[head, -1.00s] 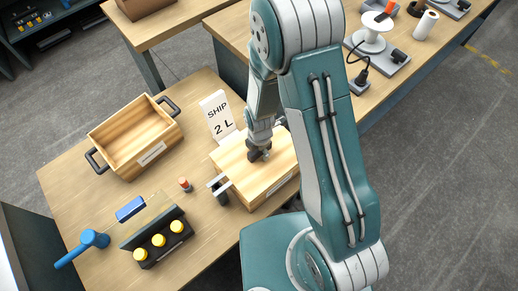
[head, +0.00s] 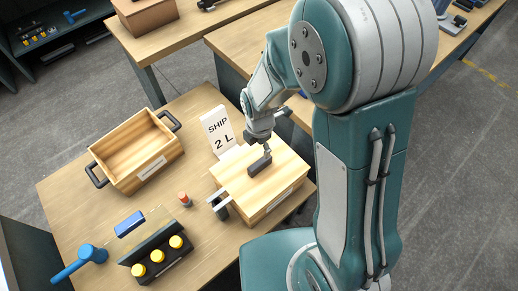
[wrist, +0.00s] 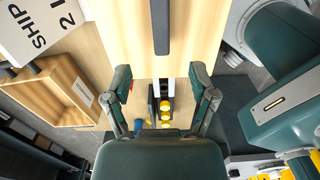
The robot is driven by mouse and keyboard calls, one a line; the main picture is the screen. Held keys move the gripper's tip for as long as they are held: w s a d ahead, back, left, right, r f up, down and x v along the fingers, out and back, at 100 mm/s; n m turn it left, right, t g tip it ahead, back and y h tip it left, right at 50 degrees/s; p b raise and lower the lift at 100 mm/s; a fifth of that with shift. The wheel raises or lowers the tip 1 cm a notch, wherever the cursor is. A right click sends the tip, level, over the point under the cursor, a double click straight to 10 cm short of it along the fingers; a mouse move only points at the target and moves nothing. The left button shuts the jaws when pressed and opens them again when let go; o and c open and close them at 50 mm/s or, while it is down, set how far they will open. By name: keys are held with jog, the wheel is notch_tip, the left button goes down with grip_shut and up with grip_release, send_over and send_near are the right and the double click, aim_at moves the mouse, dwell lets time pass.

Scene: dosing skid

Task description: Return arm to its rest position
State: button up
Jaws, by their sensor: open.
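My gripper (head: 267,148) is above the closed wooden box (head: 287,178), just behind the dark bar handle (head: 259,165) on its lid. In the wrist view the two fingers of my gripper (wrist: 162,92) are spread wide with nothing between them. The handle (wrist: 160,27) lies ahead of the fingers, apart from them, on the pale wooden lid (wrist: 205,32). My arm's upper links rise large in the right half of the head view and hide part of the back table.
A white sign reading SHIP 2 L (head: 217,130) stands behind the box. An open, empty wooden crate (head: 112,172) is at left. A rack with yellow-capped bottles (head: 158,258), a blue mallet (head: 80,260) and a small red-capped vial (head: 184,198) are at the front.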

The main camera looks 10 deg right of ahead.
dwell(0.5)
jog(key=s+d+r+m+t, duration=0.2)
jog(key=s+d+r+m, duration=0.1)
jog(key=r+m, duration=0.5)
jog(key=s+d+r+m+t, duration=0.1)
jog(key=s+d+r+m, duration=0.3)
jog(key=r+m, duration=0.4)
jog(key=s+d+r+m+t, duration=0.2)
jog(key=s+r+m, duration=0.3)
jog(key=r+m, duration=0.3)
jog(key=shift+s+d+r+m+t, duration=0.3)
jog(key=shift+s+d+r+m, duration=0.1)
jog(key=shift+d+r, duration=0.4)
